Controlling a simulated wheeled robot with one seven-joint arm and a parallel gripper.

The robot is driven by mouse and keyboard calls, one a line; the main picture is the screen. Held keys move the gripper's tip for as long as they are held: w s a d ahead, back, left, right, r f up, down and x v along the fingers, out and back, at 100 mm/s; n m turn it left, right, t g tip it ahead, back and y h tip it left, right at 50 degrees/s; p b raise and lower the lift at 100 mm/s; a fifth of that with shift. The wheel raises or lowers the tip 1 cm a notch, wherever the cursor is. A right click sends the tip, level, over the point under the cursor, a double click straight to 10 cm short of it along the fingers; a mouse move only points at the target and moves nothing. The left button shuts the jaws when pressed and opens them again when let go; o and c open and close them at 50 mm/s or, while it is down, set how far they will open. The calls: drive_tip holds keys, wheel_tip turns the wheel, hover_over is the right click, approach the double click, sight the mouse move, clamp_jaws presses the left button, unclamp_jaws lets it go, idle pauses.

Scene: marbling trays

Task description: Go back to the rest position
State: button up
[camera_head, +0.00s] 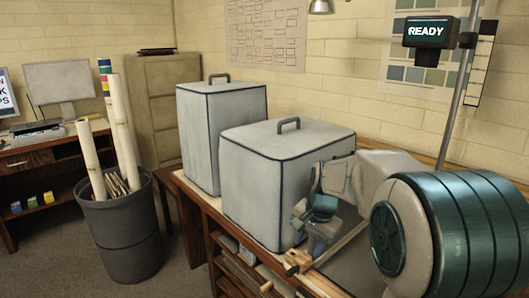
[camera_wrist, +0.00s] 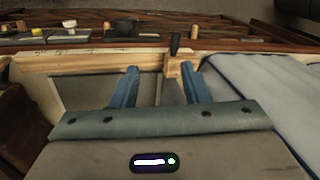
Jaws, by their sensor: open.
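In the head view my gripper (camera_head: 300,243) is over the table's front edge, at the near right corner of the large grey covered box. In the wrist view its two blue fingers (camera_wrist: 161,78) are apart, with a visible gap between them. A small wooden block (camera_wrist: 179,68) with a dark upright piece shows beyond the fingertips, at the wooden tray rim (camera_wrist: 90,62). I cannot tell whether the right finger touches the block. I see nothing held. My arm fills the right side of the head view.
The large grey covered box (camera_head: 290,170) stands close beside my gripper, with a second covered box (camera_head: 222,135) behind it. A READY display (camera_head: 431,31) hangs on a pole at the right. A bin (camera_head: 125,235) with paper rolls stands on the floor left of the table.

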drive_tip(key=s+d+n, duration=0.1)
drive_tip(key=s+n, duration=0.3)
drive_tip(key=s, duration=0.7)
drive_tip(key=s+d+n+h, duration=0.1)
drive_tip(key=s+n, duration=0.2)
drive_tip(key=s, duration=0.9)
drive_tip(key=shift+s+d+n+t, duration=0.25)
drive_tip(key=shift+d+n+t, duration=0.05)
drive_tip(key=shift+n+t, duration=0.1)
drive_tip(key=shift+c, duration=0.5)
